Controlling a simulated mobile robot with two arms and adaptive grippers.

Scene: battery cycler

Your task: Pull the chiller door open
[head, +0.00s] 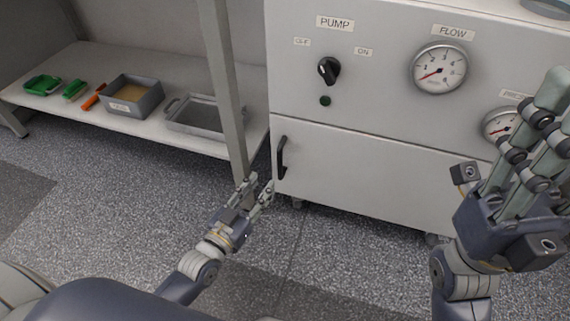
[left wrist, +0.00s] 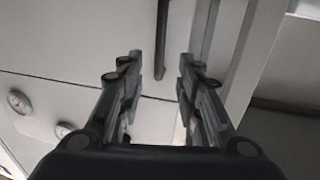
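The chiller door (head: 370,176) is the white lower panel of the chiller cabinet, and it looks closed. Its black bar handle (head: 282,157) stands upright near the door's left edge. My left gripper (head: 258,188) is open and empty, low and to the left of the handle in the head view. In the left wrist view the handle (left wrist: 187,70) shows between and beyond the two open fingers (left wrist: 158,80), with no visible contact. My right gripper (head: 550,118) is raised in front of the chiller's right side, fingers up; its finger gap is hard to judge.
Above the door are a black pump knob (head: 328,70), a flow gauge (head: 439,68) and a second gauge (head: 500,125). A shelf (head: 60,105) at the left holds a grey bin (head: 132,112) and a tray (head: 172,125); its post (head: 226,100) stands close to the handle. The floor in front is clear.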

